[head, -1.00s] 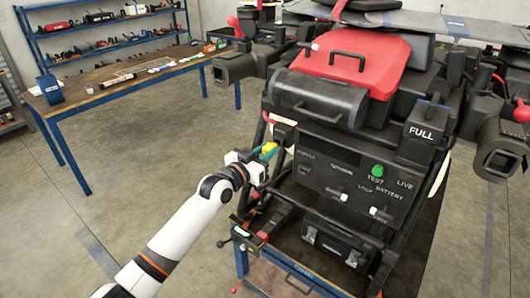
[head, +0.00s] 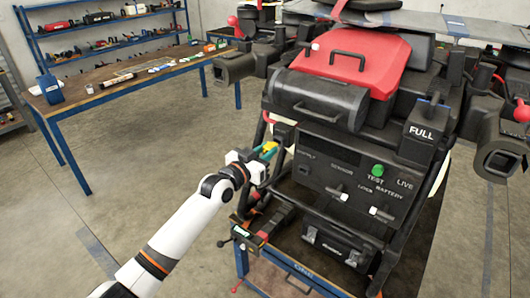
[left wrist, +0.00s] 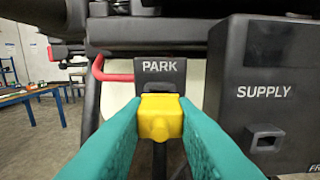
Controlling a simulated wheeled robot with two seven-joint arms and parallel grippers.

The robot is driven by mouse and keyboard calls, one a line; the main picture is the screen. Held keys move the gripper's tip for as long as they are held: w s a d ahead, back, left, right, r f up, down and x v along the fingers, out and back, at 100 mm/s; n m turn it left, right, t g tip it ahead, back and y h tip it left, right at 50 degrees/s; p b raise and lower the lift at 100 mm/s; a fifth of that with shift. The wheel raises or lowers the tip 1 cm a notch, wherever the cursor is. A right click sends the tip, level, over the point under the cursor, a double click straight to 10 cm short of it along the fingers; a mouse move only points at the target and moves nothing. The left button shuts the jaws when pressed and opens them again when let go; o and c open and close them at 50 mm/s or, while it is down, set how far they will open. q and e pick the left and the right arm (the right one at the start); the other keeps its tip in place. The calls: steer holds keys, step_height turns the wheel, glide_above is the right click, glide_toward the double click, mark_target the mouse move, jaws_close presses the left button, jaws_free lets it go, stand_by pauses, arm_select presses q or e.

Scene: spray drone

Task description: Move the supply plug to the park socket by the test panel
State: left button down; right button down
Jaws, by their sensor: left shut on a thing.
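The yellow supply plug (left wrist: 161,117) is held between the teal fingers of my left gripper (left wrist: 158,125), which is shut on it. In the left wrist view the plug is right in front of the lower part of the black block marked PARK (left wrist: 160,72). The plug hides the park socket's opening, so I cannot tell whether it is seated. The box marked SUPPLY (left wrist: 264,100) is to the right, with an empty-looking socket (left wrist: 266,138). In the head view my left gripper (head: 267,153) is at the left edge of the test panel (head: 345,178). My right gripper is not in view.
The drone's red-topped body (head: 360,60) and its black frame stand above and around the panel. A red bar (left wrist: 105,68) is left of the PARK block. A blue-legged workbench (head: 130,78) is at the back left. Open floor lies on the left.

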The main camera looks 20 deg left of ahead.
arm_select(q)
steer(key=shift+b+x, duration=0.65)
steer(key=shift+x, duration=0.45)
steer(key=c, duration=1.1)
jaws_free()
steer(key=b+v, duration=0.2)
steer(key=v, duration=1)
